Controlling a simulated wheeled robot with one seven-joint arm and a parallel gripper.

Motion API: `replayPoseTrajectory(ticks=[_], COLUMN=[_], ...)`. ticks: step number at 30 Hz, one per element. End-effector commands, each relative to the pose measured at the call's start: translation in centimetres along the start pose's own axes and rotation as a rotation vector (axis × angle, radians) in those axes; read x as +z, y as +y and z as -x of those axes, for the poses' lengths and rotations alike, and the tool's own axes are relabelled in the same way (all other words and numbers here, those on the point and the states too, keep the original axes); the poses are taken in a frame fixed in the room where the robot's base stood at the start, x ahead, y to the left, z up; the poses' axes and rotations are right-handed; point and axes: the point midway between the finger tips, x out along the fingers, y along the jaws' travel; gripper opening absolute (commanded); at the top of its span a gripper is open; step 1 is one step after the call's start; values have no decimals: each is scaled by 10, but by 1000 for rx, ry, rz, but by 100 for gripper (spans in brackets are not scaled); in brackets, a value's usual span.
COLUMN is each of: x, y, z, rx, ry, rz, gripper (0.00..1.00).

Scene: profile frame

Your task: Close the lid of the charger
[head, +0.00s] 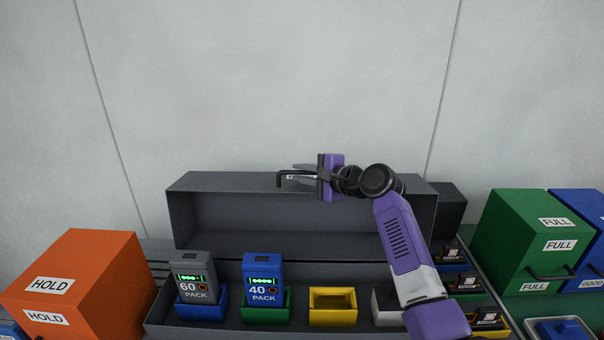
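The charger is a long dark grey case whose base (235,330) holds coloured sockets. Its lid (225,216) stands open and upright at the back, hollow side facing me. A black handle (279,180) shows at the lid's top edge. My gripper (304,170) is at that edge, pointing left, its fingers around or just beside the handle; I cannot tell if they touch it or how far apart they are. A grey 60 pack (194,272) stands in a blue socket and a blue 40 pack (262,275) in a green one. The yellow socket (333,308) is empty.
An orange HOLD box (85,270) stands left. Green (515,235) and blue (585,207) bins stand right. More packs (462,284) lie in a column right of the charger.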

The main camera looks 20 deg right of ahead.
Motion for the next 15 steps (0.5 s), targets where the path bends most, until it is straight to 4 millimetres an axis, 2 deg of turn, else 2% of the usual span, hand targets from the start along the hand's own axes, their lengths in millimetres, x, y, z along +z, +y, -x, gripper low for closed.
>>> replayPoseTrajectory(ticks=[1,2,15], x=[0,0,0], y=[0,0,0], z=[0,0,0], rx=[0,0,1], ry=[0,0,0], rz=[0,0,0], gripper=[6,0,0])
